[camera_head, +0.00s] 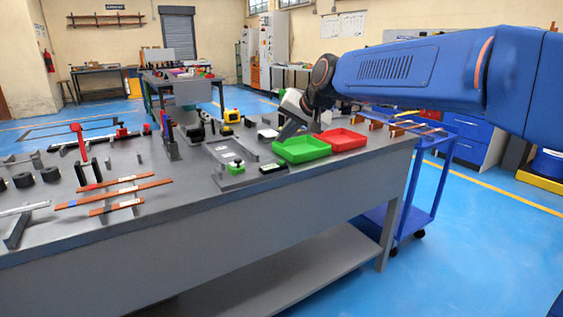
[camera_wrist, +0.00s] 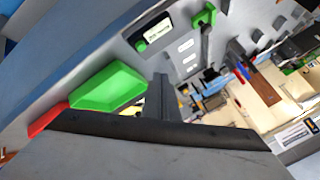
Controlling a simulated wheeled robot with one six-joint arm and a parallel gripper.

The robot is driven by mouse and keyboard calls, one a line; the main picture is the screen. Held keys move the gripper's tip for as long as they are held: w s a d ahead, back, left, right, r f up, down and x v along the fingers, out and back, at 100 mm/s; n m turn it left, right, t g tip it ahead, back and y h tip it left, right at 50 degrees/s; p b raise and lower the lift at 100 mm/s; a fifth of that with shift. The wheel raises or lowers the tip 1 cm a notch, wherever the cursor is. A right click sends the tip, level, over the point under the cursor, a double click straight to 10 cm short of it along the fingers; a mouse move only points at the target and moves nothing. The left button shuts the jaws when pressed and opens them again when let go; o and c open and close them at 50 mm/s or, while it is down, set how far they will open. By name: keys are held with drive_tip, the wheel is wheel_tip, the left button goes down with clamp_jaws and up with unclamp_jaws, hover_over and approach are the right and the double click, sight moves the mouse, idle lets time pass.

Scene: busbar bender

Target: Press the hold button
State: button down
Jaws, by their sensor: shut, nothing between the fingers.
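A small dark box (camera_head: 272,168) lies near the front edge of the grey bench, left of the green tray. In the wrist view this box (camera_wrist: 158,33) shows a white label and a round green button (camera_wrist: 141,45). The label is too small to read, so I cannot tell for sure that this is the hold button. My gripper (camera_head: 281,137) is above the bench behind the green tray, tilted down to the left. In the wrist view my gripper (camera_wrist: 160,80) is shut and empty, apart from the box.
A green tray (camera_head: 302,150) and a red tray (camera_head: 341,139) stand right of the box. A grey plate with a green clamp (camera_head: 235,167) is to its left. Copper bars (camera_head: 115,191) lie at the left.

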drive_tip(key=shift+f, duration=2)
drive_tip(key=shift+f, duration=0.2)
idle(0.5)
drive_tip(key=shift+f, duration=0.25)
drive_tip(key=shift+f, duration=0.45)
idle(1.0)
drive_tip(key=shift+r, duration=0.9)
drive_tip(key=shift+r, duration=2.5)
